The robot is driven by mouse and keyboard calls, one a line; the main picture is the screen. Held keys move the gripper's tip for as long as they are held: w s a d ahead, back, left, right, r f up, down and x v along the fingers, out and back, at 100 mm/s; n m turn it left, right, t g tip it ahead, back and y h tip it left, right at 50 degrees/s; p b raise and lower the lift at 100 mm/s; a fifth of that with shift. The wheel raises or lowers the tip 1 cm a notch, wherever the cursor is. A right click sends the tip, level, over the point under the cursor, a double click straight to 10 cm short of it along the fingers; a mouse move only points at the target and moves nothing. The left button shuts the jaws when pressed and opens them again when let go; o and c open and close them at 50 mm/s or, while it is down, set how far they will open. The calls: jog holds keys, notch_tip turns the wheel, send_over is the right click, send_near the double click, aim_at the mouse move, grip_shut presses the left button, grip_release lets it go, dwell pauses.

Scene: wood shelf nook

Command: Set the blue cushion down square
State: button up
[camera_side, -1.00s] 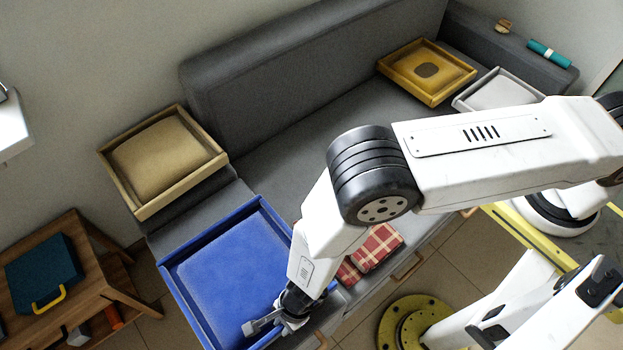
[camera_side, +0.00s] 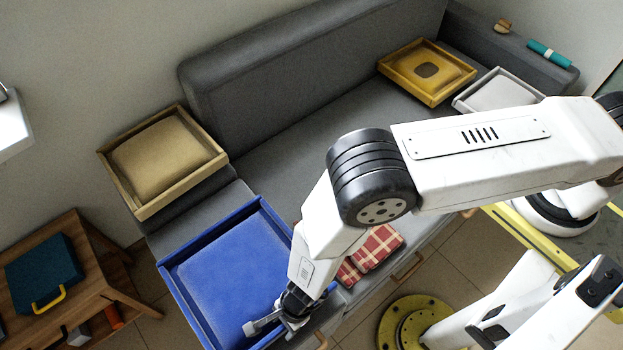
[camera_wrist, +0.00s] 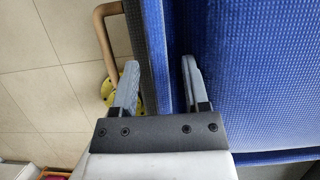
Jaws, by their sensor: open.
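The blue cushion (camera_side: 231,281) lies flat inside a blue tray (camera_side: 185,308) on the front left end of the grey sofa. Its sides look about parallel to the tray walls. My gripper (camera_side: 270,322) is at the cushion's lower right edge, by the tray's front side. In the wrist view my gripper (camera_wrist: 158,85) is open, its two fingers apart with the tray wall (camera_wrist: 158,60) between them. The right finger is over the edge of the blue cushion (camera_wrist: 255,80), and the left finger is outside the tray. I cannot tell whether either finger touches anything.
A tan cushion in a wooden tray (camera_side: 190,180) is behind. A yellow tray (camera_side: 432,97) and a white tray (camera_side: 460,103) are at the far right. A red plaid cloth (camera_side: 380,246) lies near my forearm. A wooden table (camera_side: 95,285) stands at left. The sofa's middle seat is clear.

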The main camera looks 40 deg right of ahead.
jog(key=shift+v, duration=3.85)
jog(key=shift+w, duration=0.1)
jog(key=w+d+r+n, duration=0.4)
jog(key=w+d+r, duration=0.2)
jog(key=r, duration=0.3)
jog(key=w+d+r+n, duration=0.5)
jog(key=d+r, duration=0.2)
jog(key=r, duration=0.2)
jog(key=d+r+n+t+h, duration=0.1)
jog(key=d+r+n, duration=0.3)
jog(key=d, duration=0.8)
jog(key=s+d+r+n+t+h, duration=0.1)
jog(key=d+r+n+h, duration=0.2)
jog(key=d+r+n, duration=0.2)
jog(key=d+r, duration=0.3)
jog(key=d, duration=0.4)
jog(key=shift+s+d+t, duration=0.3)
jog(key=shift+d, duration=0.05)
jog(key=shift+o, duration=0.4)
jog(key=shift+f, duration=0.1)
